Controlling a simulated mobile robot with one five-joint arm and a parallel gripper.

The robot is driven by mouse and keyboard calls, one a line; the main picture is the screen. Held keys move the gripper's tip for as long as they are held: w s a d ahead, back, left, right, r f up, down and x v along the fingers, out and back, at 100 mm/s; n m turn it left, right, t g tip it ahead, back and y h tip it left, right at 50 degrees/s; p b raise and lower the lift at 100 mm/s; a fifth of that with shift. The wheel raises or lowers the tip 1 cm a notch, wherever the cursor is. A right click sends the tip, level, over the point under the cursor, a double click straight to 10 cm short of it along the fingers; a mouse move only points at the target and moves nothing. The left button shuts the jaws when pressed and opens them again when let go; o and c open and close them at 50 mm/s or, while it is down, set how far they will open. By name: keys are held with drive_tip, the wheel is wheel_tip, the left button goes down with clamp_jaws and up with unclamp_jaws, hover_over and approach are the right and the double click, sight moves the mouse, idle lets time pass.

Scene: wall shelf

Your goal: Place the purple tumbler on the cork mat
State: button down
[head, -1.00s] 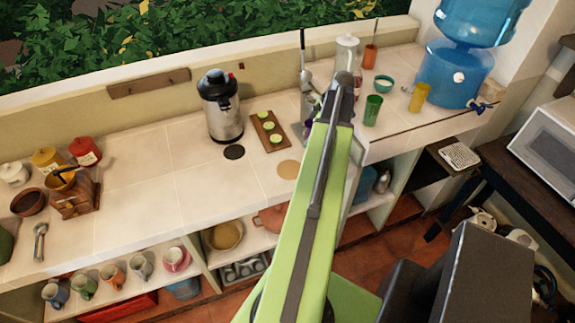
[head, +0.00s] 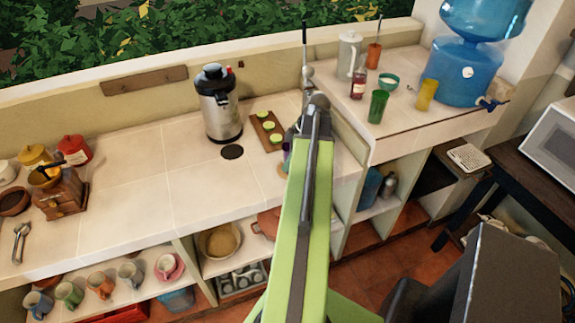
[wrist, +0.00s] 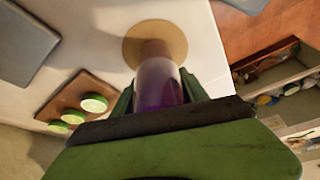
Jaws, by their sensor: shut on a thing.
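The purple tumbler (wrist: 158,86) is between the fingers of my gripper (wrist: 157,92) in the wrist view, and the gripper is shut on it. The round cork mat (wrist: 140,36) lies on the white counter just beyond the tumbler's far end, partly covered by it in that view. I cannot tell how far the tumbler is above the mat. In the head view my green arm hides most of the gripper and tumbler. A sliver of purple (head: 287,158) and an edge of the cork mat (head: 282,169) show at the arm's left side.
A green tumbler (head: 377,106) and a yellow one (head: 426,95) stand on the right. The counter's left middle is clear.

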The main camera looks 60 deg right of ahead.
drive_tip(key=shift+f, duration=0.2)
drive_tip(key=c, duration=0.6)
unclamp_jaws()
drive_tip(key=shift+r, duration=0.1)
drive_tip(key=p+v, duration=1.1)
drive_tip(key=v, duration=0.1)
drive_tip(key=shift+r, duration=0.2)
